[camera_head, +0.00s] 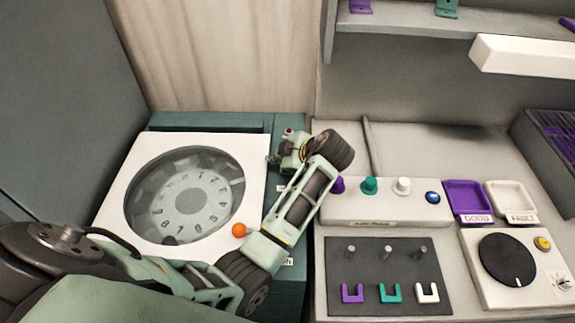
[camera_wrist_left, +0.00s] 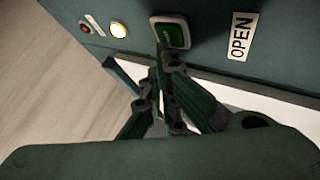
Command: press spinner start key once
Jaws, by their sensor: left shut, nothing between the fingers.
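The spinner (camera_head: 118,216) is a teal cabinet with a white square top and a round window over a numbered disc. In the left wrist view its start key (camera_wrist_left: 178,36) is a green button in a pale frame. My left gripper (camera_head: 278,158) is over the spinner's right side, shut and empty. In the left wrist view the closed fingertips (camera_wrist_left: 162,50) overlap the key's left edge; I cannot tell whether they touch it. In the head view the key is not clearly visible near the gripper. My right gripper is not in view.
An OPEN label (camera_wrist_left: 241,36), a lit lamp (camera_wrist_left: 118,30) and a dark red lamp (camera_wrist_left: 86,27) flank the key. An orange knob (camera_head: 239,230) is beside the window. At right are a coloured-peg unit (camera_head: 385,210), a dark peg board (camera_head: 385,268) and a dial box (camera_head: 475,290).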

